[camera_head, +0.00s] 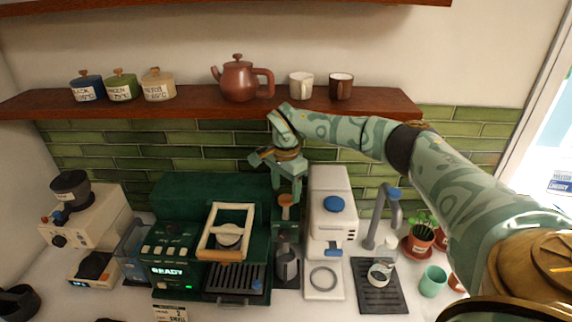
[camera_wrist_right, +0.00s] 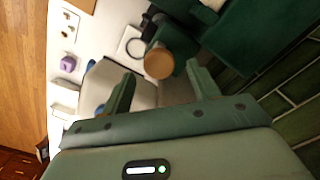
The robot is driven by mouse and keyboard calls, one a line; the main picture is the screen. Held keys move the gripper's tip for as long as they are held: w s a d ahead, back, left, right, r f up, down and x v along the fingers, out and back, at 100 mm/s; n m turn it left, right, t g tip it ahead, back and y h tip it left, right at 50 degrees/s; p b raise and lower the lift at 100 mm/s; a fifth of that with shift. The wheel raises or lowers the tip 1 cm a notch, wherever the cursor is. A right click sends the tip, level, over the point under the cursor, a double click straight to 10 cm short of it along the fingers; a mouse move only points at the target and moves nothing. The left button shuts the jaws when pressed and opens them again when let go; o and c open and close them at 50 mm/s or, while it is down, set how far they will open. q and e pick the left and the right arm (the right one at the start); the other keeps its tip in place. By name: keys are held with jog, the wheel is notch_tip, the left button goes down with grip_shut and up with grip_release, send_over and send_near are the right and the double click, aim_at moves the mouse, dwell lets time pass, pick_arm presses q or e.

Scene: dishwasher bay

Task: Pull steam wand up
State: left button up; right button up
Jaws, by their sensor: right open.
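The green coffee machine (camera_head: 187,215) stands on the counter. At its right side is the steam wand's wooden handle (camera_head: 286,204), above a dark metal pitcher (camera_head: 287,268). My right gripper (camera_head: 290,190) points down from above, right at the handle. In the right wrist view the round wooden handle end (camera_wrist_right: 159,63) lies just beyond and between the open fingertips of the right gripper (camera_wrist_right: 162,72). I cannot tell whether the fingers touch it. The lower wand is mostly hidden. My left gripper is not in view.
A white grinder (camera_head: 330,215) stands close to the right of the handle. A wooden shelf (camera_head: 190,103) with a teapot (camera_head: 238,80), lidded pots and two mugs hangs above. A grey tap (camera_head: 388,215) and potted plant (camera_head: 422,232) are farther right.

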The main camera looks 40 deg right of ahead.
notch_tip(320, 180, up, 15)
jog(key=b, duration=0.1)
jog(key=shift+s+f, duration=0.1)
jog(key=shift+f, duration=0.05)
dwell(0.4)
